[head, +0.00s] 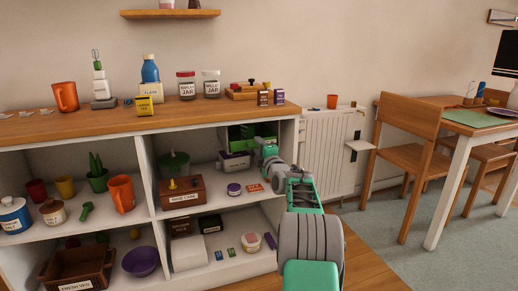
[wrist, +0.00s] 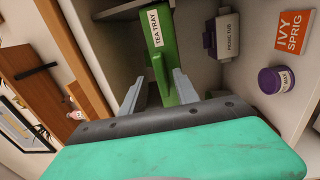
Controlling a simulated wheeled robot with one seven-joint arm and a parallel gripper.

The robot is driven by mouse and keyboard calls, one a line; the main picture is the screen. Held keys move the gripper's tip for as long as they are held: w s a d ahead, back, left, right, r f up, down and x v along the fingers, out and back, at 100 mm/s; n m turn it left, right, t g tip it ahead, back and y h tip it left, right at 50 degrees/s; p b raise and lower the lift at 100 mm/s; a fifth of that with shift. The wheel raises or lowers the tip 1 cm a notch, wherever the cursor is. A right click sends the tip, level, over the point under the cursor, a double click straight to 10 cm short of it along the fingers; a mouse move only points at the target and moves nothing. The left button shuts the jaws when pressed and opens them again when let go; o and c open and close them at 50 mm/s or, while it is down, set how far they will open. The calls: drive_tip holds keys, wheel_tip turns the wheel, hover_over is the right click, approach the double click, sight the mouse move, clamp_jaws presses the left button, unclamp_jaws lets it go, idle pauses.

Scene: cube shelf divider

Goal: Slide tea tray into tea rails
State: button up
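The green tea tray (head: 265,129), labelled TEA TRAY in the wrist view (wrist: 158,32), is in the upper part of the top right shelf compartment. Its green front part reaches down between my fingers in the wrist view. My gripper (wrist: 158,92) is at the tray's front. The right finger is close to the green part, and a gap shows between it and the left finger, so the gripper looks open around it. In the head view my gripper (head: 266,158) partly covers the tray. I cannot make out the tea rails.
A dark PICNIC TUB box (wrist: 222,36) sits beside the tray. A purple wax tin (wrist: 276,80) and an orange IVY SPRIG packet (wrist: 290,30) lie on the same shelf. A brown SHOE CARE box (head: 183,193) stands to the left. The shelf's right side wall is close to my arm.

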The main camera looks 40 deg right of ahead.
drive_tip(key=shift+f, duration=0.1)
drive_tip(key=v, duration=0.6)
idle(0.3)
drive_tip(key=shift+r, duration=0.25)
